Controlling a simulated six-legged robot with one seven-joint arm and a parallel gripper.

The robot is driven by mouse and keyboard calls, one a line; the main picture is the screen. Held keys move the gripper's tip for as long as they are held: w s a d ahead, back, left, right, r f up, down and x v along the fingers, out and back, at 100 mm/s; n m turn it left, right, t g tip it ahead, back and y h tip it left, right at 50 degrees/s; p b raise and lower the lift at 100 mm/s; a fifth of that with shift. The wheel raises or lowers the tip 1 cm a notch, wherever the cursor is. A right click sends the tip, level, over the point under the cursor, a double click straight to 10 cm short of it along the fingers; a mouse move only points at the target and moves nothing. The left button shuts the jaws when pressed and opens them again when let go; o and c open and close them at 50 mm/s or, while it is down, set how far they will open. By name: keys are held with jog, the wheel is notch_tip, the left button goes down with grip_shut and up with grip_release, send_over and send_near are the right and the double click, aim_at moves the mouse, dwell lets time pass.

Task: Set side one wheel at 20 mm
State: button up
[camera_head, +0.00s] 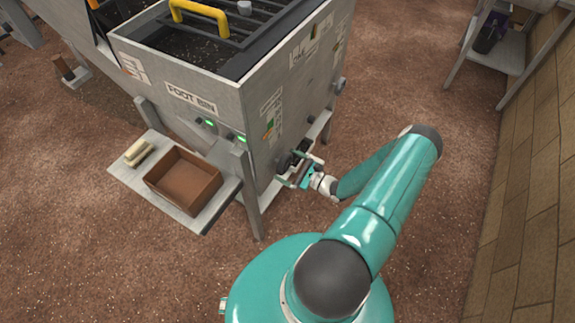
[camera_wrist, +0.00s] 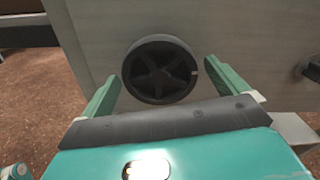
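A dark round wheel (camera_wrist: 160,70) with star-like spokes sits on the grey side panel in the wrist view. It has a small light mark on the right of its rim. My gripper (camera_wrist: 160,85) is open, with one teal finger on each side of the wheel. I see no clear contact between the fingers and the rim. In the head view my gripper (camera_head: 296,168) is at the low right side of the machine, where the wheel is mostly hidden behind it. No 20 mm scale can be read in either view.
A leg (camera_head: 249,190) stands left of my gripper. A dark knob (camera_wrist: 311,68) is at the right. A brick wall (camera_head: 525,200) is far right.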

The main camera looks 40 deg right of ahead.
aim_at(287, 166)
jog(key=c, duration=0.9)
jog(key=shift+o, duration=0.2)
jog(key=shift+m, duration=0.8)
jog(key=o, duration=1)
jog(key=shift+v, duration=2)
